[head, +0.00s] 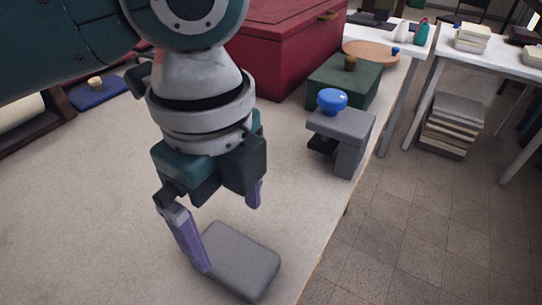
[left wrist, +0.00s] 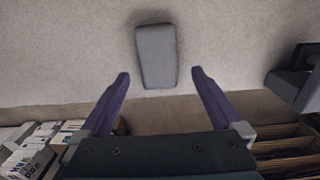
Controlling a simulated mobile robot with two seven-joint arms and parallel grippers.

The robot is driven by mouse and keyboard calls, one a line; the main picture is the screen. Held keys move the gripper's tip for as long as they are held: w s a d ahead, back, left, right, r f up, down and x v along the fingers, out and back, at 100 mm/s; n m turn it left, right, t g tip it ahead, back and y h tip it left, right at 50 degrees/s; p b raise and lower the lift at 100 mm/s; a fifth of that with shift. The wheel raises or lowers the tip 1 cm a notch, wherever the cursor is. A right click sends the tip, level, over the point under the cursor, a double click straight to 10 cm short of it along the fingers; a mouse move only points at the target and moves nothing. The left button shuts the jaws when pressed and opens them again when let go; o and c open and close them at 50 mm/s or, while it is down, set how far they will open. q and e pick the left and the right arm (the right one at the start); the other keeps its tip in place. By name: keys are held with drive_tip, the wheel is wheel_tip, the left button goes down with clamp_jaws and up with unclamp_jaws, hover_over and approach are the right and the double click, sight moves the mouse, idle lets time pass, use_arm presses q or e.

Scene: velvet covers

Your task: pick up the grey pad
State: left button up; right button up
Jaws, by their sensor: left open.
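The grey pad (head: 239,262) is a flat rounded block lying on the pale table near its front right edge in the head view. In the left wrist view the pad (left wrist: 156,56) lies ahead of the fingertips, roughly centred between them and apart from both. My left gripper (head: 232,232) points down above the table, its purple fingers spread and empty. In the head view one finger overlaps the pad's left edge. The open fingers also show in the left wrist view (left wrist: 160,75). My right gripper is not in view.
A grey stand (head: 352,130) with a blue knob (head: 332,100) is to the right, near the table edge. A green box (head: 345,82) and a large red box (head: 285,45) stand behind. The pale tabletop (head: 80,220) is clear at left. Floor lies beyond the right edge.

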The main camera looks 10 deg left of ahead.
sight(232, 253)
use_arm(q)
drive_tip(key=f, duration=0.7)
drive_tip(key=shift+s+a+f+b, duration=0.1)
drive_tip(key=shift+s+f+b, duration=0.1)
drive_tip(key=shift+b, duration=0.1)
drive_tip(key=c, duration=1.2)
